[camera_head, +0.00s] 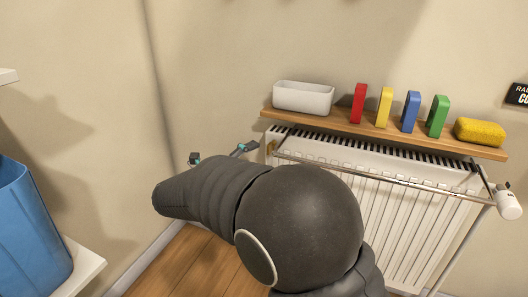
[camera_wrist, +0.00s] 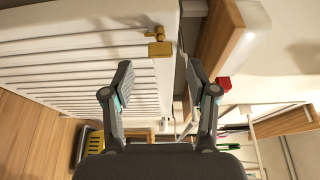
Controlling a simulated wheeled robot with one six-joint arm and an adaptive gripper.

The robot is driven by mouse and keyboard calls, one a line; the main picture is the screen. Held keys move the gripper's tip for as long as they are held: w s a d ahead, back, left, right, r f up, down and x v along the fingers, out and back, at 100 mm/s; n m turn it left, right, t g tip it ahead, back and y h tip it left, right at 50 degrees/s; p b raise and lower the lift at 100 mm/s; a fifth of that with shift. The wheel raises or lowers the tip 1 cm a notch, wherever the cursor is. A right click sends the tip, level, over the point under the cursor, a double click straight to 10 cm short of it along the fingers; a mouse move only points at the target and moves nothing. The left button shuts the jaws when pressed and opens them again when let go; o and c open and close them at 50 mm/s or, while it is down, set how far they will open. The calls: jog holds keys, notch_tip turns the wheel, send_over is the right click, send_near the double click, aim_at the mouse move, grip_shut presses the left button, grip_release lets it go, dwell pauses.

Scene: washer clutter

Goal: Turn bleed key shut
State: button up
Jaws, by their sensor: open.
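The radiator (camera_head: 395,225) is white and ribbed, and it also fills the upper left of the wrist view (camera_wrist: 60,50). The brass bleed key (camera_wrist: 159,48) sticks out at the radiator's end, with a square, flat head and a smaller fitting behind it. In the head view the fingertips (camera_head: 220,154) show beyond my arm, left of the radiator.
A wooden shelf (camera_head: 449,142) over the radiator holds a white bin (camera_head: 303,98), red (camera_head: 359,104), yellow, blue and green blocks, and a yellow sponge (camera_head: 480,132). A rail (camera_head: 400,181) runs along the radiator's front. A blue bin (camera_head: 30,235) stands at left.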

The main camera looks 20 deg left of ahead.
jog(key=v, duration=0.5)
jog(key=shift+s, duration=0.15)
jog(key=shift+a, duration=0.1)
